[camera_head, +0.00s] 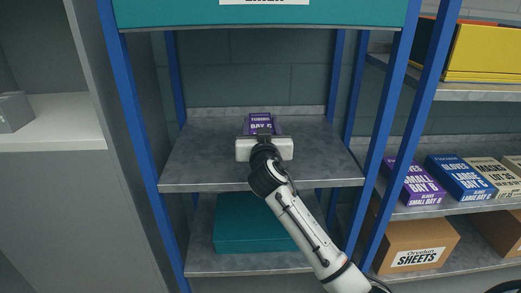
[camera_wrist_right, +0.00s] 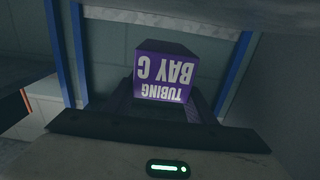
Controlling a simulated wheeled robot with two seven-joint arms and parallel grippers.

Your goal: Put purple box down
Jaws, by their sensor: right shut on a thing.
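The purple box (camera_head: 260,121), with a white label, is at the middle shelf (camera_head: 198,168) of the blue-posted rack. In the right wrist view the purple box (camera_wrist_right: 166,72) shows close up, its label upside down and reading "TUBING BAY C". My right gripper (camera_head: 262,136) reaches in over the shelf from the front and is shut on the box. Its body hides the box's lower part in the head view, so I cannot tell whether the box touches the shelf. My left gripper is not in view.
The middle shelf is bare on both sides of the box. A teal bin (camera_head: 260,14) sits above and a teal box (camera_head: 250,225) below. Blue posts (camera_head: 393,95) flank the opening. The right rack holds a purple gloves box (camera_head: 411,181) and a cardboard sheets box (camera_head: 416,246).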

